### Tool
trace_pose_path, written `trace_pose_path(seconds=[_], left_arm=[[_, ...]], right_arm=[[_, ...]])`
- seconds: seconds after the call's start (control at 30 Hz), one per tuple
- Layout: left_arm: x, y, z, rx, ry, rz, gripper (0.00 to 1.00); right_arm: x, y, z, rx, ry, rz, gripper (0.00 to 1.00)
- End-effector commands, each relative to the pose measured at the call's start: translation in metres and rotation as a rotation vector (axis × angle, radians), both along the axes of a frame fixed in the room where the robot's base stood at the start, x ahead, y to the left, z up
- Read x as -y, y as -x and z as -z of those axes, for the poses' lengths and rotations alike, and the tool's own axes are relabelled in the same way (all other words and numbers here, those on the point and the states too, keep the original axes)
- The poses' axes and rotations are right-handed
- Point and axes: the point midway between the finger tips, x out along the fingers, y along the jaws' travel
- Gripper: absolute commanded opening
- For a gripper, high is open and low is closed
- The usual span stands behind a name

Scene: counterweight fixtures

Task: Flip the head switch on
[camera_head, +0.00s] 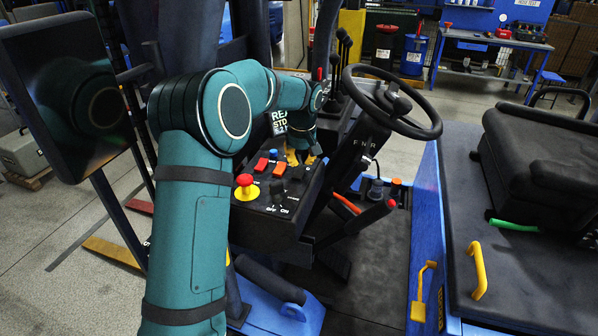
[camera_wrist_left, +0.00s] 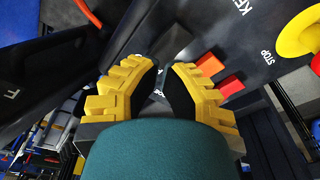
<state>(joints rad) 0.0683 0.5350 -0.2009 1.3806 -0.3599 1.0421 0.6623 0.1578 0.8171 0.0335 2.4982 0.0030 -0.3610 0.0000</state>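The black control panel (camera_head: 262,215) carries a red switch (camera_head: 261,165), an orange-red switch (camera_head: 279,170) and darker switches. No label reading "head" is legible, so I cannot tell which is the head switch. In the left wrist view a dark grey switch (camera_wrist_left: 173,41) lies just beyond my left gripper's fingertips, beside the orange switch (camera_wrist_left: 209,64) and a red one (camera_wrist_left: 230,86). My left gripper (camera_head: 300,155) is over the far part of the panel. Its yellow fingers (camera_wrist_left: 162,72) are apart with nothing between them; white lettering shows in the gap. My right gripper is not in view.
A red stop button on a yellow base (camera_head: 245,185) stands at the panel's near left, with a key switch to its right. The steering wheel (camera_head: 425,130) and black levers (camera_head: 344,42) rise beyond. A dark screen (camera_head: 62,95) and seat (camera_head: 545,165) flank the cab.

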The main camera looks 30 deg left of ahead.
Motion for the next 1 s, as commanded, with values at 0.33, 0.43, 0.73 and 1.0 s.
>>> trace_pose_path(seconds=[0.33,0.43,0.73,1.0], left_arm=[[0.000,0.000,0.005,0.000,0.000,0.000,0.00],[0.000,0.000,0.007,0.000,0.000,0.000,0.00],[0.000,0.000,0.011,0.000,0.000,0.000,0.00],[0.000,0.000,0.014,-0.001,0.001,0.000,0.00]], right_arm=[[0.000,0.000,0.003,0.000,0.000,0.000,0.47],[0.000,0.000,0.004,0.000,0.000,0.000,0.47],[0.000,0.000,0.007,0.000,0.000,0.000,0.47],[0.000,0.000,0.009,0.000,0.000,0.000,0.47]])
